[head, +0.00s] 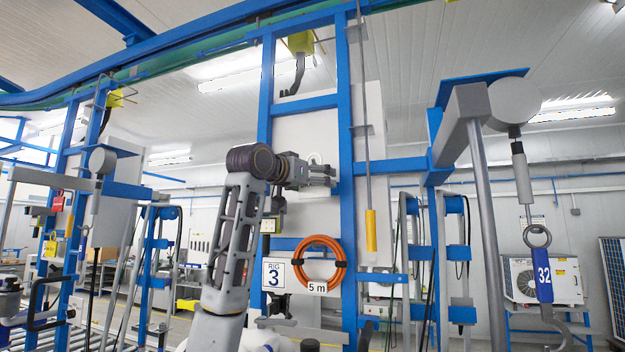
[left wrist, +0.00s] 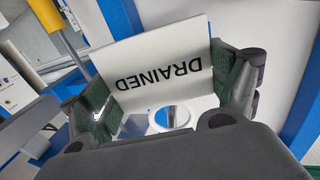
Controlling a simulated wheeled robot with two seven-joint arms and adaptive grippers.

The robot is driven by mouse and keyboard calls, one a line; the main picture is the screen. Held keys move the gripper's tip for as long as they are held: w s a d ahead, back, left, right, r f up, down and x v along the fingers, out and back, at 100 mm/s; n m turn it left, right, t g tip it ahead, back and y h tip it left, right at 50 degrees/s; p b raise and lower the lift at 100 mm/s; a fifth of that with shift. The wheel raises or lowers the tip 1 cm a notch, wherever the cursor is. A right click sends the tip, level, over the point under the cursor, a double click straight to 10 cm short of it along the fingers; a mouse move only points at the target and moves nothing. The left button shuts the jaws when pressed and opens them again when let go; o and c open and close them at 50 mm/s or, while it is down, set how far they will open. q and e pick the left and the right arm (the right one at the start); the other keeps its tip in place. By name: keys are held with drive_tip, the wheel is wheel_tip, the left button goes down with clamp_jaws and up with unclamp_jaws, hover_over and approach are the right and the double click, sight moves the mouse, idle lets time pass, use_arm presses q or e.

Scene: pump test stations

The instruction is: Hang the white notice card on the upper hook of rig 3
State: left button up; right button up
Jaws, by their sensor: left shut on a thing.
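My left gripper (head: 322,174) is raised in front of the blue frame of rig 3. In the left wrist view its two green-padded fingers (left wrist: 168,95) are shut on the white notice card (left wrist: 165,65). The card reads DRAINED, upside down in that view. A pale ring (left wrist: 172,117) shows between the fingers at the card's edge. A pale ring (head: 314,159) also shows above the gripper in the head view; the card itself is mostly hidden there. The rig 3 sign (head: 274,274) is lower down. I cannot make out the upper hook. My right gripper is not in view.
An orange hose coil (head: 318,264) with a 5 m tag hangs below the gripper. A yellow-handled rod (head: 371,230) hangs to its right. Blue uprights (head: 345,120) flank a white panel.

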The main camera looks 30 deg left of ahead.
use_arm(q)
drive_tip(key=shift+w+a+f+p, duration=0.15)
drive_tip(key=shift+w+f+p, duration=0.05)
drive_tip(key=shift+w, duration=0.45)
drive_tip(key=shift+w+a+f+p, duration=0.15)
drive_tip(key=shift+w, duration=0.55)
drive_tip(key=shift+w+a+f+p, duration=0.15)
drive_tip(key=shift+w+f+p, duration=0.05)
drive_tip(key=shift+w, duration=0.45)
drive_tip(key=shift+f, duration=0.1)
drive_tip(key=o, duration=0.8)
drive_tip(key=s, duration=1.2)
drive_tip(key=shift+a, duration=0.15)
